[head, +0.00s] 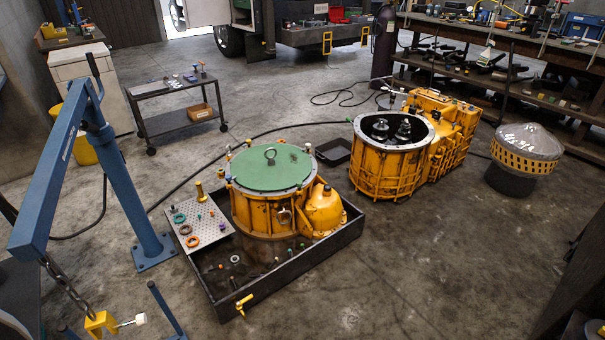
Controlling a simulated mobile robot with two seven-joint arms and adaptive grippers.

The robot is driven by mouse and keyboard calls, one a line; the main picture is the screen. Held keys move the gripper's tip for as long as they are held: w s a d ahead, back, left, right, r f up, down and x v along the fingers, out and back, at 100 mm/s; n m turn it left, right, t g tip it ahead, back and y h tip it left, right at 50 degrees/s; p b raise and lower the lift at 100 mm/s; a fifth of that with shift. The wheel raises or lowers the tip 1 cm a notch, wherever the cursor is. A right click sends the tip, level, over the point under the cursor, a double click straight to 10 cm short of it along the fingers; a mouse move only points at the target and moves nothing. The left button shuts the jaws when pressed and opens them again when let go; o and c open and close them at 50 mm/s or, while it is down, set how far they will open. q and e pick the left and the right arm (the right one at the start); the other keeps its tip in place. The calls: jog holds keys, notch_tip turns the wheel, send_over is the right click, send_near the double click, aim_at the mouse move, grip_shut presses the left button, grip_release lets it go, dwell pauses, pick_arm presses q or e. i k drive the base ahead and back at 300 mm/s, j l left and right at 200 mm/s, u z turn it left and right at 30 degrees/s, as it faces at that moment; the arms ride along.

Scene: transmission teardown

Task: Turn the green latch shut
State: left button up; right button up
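No part that I can clearly tell as a green latch shows in the head view. The largest green thing is a round flat cover (271,167) with a dark lifting eye, on top of the yellow housing (262,208) in the black tray (290,280). Small coloured pieces sit around the cover's rim, too small to make out as latches. Neither my left nor my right gripper is in view.
A second, open yellow housing (380,170) stands right of the tray. A blue hoist (115,150) with a chain and yellow hook (100,323) stands left. A perforated plate (199,226) holds rings. A cart (177,110) stands behind. Floor at front right is clear.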

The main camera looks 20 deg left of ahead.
aim_at(299, 184)
jog(key=i+l+u, duration=0.1)
jog(key=i, duration=0.3)
jog(key=i+l+u, duration=0.1)
jog(key=i+l, duration=0.15)
jog(key=i+l+u, duration=0.1)
jog(key=i+l, duration=0.15)
jog(key=i, duration=0.25)
jog(key=i+u, duration=0.15)
jog(key=i, duration=0.45)
jog(key=i+l+u, duration=0.15)
jog(key=i, duration=0.45)
